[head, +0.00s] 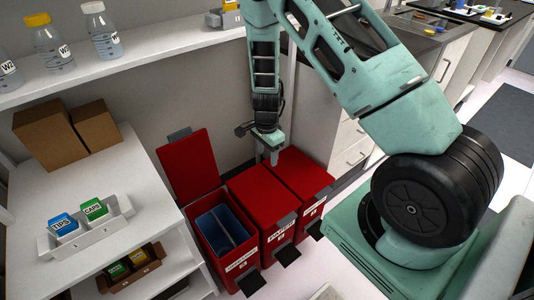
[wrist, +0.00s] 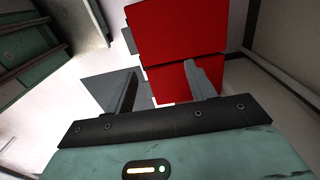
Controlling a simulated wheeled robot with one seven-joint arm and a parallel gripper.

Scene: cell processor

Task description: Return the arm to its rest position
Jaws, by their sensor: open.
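My arm reaches up and across the head view, then hangs down with my gripper (head: 273,156) above the red bins. In the wrist view my gripper (wrist: 163,85) has its two fingers spread apart with nothing between them. Beyond the fingers in the wrist view is a red bin surface (wrist: 180,40). The left red bin (head: 235,265) has its lid (head: 188,163) raised, and a blue container (head: 222,230) shows inside it. The middle bin (head: 262,200) and the right bin (head: 300,178) have their lids shut.
A white table (head: 50,190) at left holds two cardboard boxes (head: 50,134) and a white tray (head: 90,238) with labelled boxes. Drawers (head: 350,140) and a dark countertop (head: 415,40) stand to the right.

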